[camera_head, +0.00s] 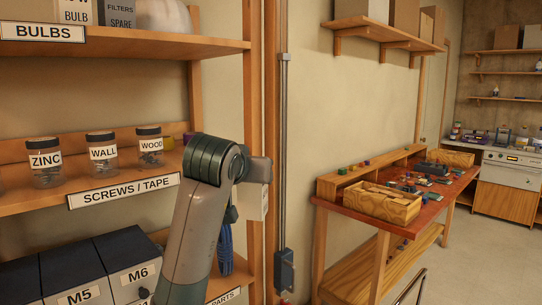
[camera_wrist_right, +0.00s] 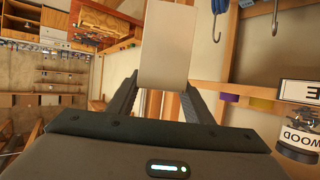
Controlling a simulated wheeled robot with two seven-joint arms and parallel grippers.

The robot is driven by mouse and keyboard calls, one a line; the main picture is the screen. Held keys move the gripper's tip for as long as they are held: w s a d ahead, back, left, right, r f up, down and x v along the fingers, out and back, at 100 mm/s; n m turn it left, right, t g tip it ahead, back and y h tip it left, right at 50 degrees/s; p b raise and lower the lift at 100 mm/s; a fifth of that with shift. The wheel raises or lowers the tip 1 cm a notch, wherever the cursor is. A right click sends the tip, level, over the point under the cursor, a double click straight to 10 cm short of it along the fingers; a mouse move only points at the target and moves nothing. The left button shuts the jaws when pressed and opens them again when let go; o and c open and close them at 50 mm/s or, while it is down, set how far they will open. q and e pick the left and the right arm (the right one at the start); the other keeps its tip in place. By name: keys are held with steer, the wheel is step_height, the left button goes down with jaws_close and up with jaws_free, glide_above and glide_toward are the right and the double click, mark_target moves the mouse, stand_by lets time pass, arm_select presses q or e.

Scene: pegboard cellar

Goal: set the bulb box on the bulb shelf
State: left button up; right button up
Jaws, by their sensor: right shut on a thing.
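The bulb shelf (camera_head: 150,48) is the upper board at the left of the head view, with a black and white BULBS label (camera_head: 43,32) on its front edge. My right gripper (camera_wrist_right: 160,88) is shut on a plain pale box (camera_wrist_right: 170,45), taken to be the bulb box, between its two dark fingers in the wrist view. In the head view my right arm hides the gripper's fingers. A pale patch shows just below the arm's end, in front of the wooden post and lower than the bulb shelf. My left gripper is not in view.
Below is the SCREWS / TAPE shelf (camera_head: 110,183) with labelled jars. A wooden post (camera_head: 254,80) bounds the rack's right side. A workbench (camera_head: 385,208) stands beyond.

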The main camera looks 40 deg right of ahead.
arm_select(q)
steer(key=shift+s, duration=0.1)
arm_select(e)
steer(key=a+f+n+t+y, duration=0.4)
steer(key=a+f+n+y, duration=0.6)
steer(key=a+f, duration=0.9)
steer(key=shift+s+a+t, duration=0.25)
steer(key=shift+s+t, duration=0.05)
steer(key=shift+t, duration=0.1)
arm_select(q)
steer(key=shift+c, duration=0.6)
